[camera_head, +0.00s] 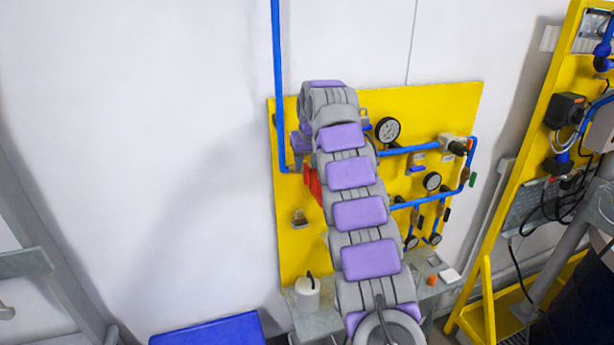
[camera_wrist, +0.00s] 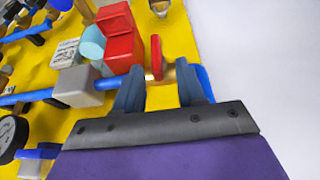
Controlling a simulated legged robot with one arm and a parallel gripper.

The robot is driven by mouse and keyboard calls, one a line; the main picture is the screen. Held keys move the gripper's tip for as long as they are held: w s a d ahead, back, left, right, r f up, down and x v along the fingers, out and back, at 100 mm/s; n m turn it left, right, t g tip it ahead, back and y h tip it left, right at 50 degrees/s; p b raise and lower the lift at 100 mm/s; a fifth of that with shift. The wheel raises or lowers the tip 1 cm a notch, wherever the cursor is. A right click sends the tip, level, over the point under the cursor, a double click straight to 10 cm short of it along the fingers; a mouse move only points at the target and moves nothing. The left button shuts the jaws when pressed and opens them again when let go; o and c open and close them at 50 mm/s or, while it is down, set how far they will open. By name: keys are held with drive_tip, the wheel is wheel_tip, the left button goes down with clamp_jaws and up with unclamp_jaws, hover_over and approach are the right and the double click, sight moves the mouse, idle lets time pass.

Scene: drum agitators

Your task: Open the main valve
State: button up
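In the wrist view, a thin red handle (camera_wrist: 156,57), seen nearly edge-on, sits by a brass fitting against the yellow panel. A red block (camera_wrist: 122,55) is just to its left. I cannot tell for sure which red part is the main valve's handle. My gripper (camera_wrist: 160,70) has its two grey-blue fingers apart, one on each side of the handle and fitting, with yellow panel showing between them. Contact is not clear. In the head view, red parts (camera_head: 313,184) show beside my arm, which hides the gripper and most of the valve.
The yellow panel (camera_head: 461,100) carries blue pipes (camera_head: 413,149), gauges (camera_head: 387,130) and small valves. A shelf (camera_head: 318,322) below holds a white container (camera_head: 307,294). A yellow frame (camera_head: 520,165) stands at right. A blue box (camera_head: 208,331) is at lower left.

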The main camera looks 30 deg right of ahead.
sight(304, 172)
drive_tip(key=f, duration=0.2)
drive_tip(key=w+f, duration=0.1)
drive_tip(key=shift+a+f, duration=0.15)
drive_tip(key=shift+a, duration=0.2)
drive_tip(key=d+f, duration=0.1)
drive_tip(key=w+d, duration=0.1)
drive_tip(key=shift+w+d+f, duration=0.15)
drive_tip(key=shift+d+f, duration=0.25)
drive_tip(key=shift+d, duration=0.25)
drive_tip(key=shift+s+a+r, duration=0.2)
drive_tip(key=shift+a, duration=0.3)
drive_tip(key=shift+c, duration=0.3)
drive_tip(key=shift+s+a+r, duration=0.1)
drive_tip(key=shift+a+r, duration=0.1)
drive_tip(key=shift+a, duration=0.55)
drive_tip(key=c, duration=0.3)
drive_tip(key=shift+c, duration=0.8)
drive_tip(key=shift+s+d+f, duration=0.1)
drive_tip(key=shift+d, duration=0.4)
clamp_jaws()
drive_tip(key=shift+a, duration=0.1)
